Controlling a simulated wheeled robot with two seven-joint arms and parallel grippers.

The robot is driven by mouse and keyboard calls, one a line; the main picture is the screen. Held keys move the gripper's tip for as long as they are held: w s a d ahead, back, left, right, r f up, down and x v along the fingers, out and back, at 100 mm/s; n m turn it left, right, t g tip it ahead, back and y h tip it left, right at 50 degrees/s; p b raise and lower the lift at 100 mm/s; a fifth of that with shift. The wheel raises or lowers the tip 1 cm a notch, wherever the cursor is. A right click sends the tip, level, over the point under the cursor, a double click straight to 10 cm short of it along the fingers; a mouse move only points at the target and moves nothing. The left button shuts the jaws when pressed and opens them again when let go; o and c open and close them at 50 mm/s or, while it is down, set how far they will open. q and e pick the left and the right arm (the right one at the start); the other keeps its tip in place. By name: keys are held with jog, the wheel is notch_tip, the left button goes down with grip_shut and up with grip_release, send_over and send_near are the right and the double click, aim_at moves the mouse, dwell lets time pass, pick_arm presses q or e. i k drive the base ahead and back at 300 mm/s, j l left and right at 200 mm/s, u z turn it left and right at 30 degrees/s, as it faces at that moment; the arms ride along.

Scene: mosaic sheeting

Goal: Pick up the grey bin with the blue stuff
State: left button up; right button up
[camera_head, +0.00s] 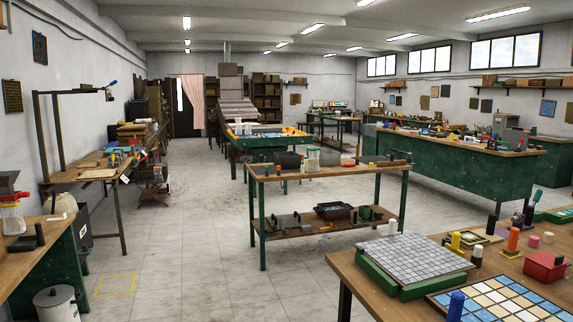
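A small red bin (545,266) stands on the near right table. Neither of my grippers is in view.
The near right table (365,277) holds a grey tiled sheet (403,257) and a blue and yellow mosaic panel (500,300). The middle table (330,172) has green legs. Benches line both sides. The floor (185,240) left of the middle table is clear, with a yellow marked square (116,275).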

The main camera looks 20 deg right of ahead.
aim_at(328, 158)
jog(key=z, duration=0.25)
jog(key=i+z, duration=0.1)
jog(key=i, duration=0.25)
jog(key=i+u, duration=0.1)
jog(key=i, duration=7.75)
jog(key=i+z, duration=0.1)
jog(key=i, duration=0.45)
jog(key=i+j+z, duration=0.1)
jog(key=i, duration=0.45)
jog(key=i+j+z, duration=0.1)
jog(key=i, duration=0.45)
jog(key=i+j, duration=0.2)
jog(key=i, duration=0.35)
jog(key=i+l+z, duration=0.2)
jog(key=z, duration=0.2)
jog(key=i+l+z, duration=0.1)
jog(key=i+z, duration=0.55)
jog(key=z, duration=0.15)
jog(key=i+z, duration=0.4)
jog(key=i+j+z, duration=0.15)
jog(key=z, duration=0.25)
